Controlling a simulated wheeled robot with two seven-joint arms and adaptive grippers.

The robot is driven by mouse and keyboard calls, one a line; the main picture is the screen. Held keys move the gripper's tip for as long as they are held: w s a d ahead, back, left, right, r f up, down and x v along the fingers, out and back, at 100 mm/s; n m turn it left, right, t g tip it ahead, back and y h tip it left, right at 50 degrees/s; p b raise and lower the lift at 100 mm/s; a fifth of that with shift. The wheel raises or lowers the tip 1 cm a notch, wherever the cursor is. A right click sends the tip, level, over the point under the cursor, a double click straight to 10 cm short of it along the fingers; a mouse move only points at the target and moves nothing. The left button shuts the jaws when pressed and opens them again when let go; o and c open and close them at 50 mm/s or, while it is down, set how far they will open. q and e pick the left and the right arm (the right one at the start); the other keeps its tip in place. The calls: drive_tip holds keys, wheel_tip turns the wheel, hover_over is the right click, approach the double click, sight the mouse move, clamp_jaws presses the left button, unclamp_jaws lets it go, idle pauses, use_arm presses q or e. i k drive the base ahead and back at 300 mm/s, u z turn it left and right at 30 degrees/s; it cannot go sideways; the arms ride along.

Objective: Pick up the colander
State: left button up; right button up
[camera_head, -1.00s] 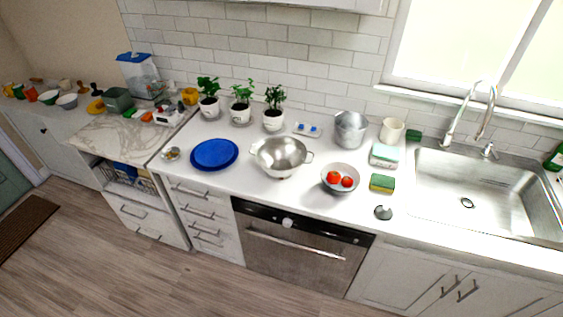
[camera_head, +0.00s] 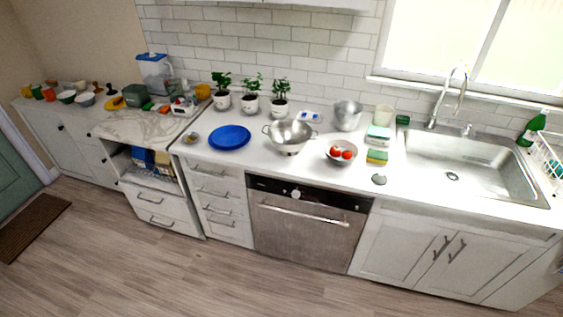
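The colander (camera_head: 289,137) is a silver metal bowl with two side handles. It stands upright on the white counter (camera_head: 240,167), above the left part of the dishwasher. A blue round plate or lid (camera_head: 229,137) lies to its left, and a bowl with red tomatoes (camera_head: 341,153) stands to its right. Neither of my grippers shows in the head view.
Three potted plants (camera_head: 250,105) stand behind the colander by the tiled wall. A metal pot (camera_head: 347,116) is behind right, with sponges (camera_head: 377,157) and a sink (camera_head: 455,165) further right. The dishwasher (camera_head: 305,222) is below. The floor (camera_head: 160,275) in front is clear.

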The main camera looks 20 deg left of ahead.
sight(290, 147)
drive_tip(key=z, duration=0.2)
drive_tip(key=k, duration=0.3)
drive_tip(key=u, duration=1.35)
drive_tip(key=i, duration=0.75)
drive_tip(key=u, duration=0.4)
drive_tip(key=i, duration=0.85)
drive_tip(key=z, duration=0.25)
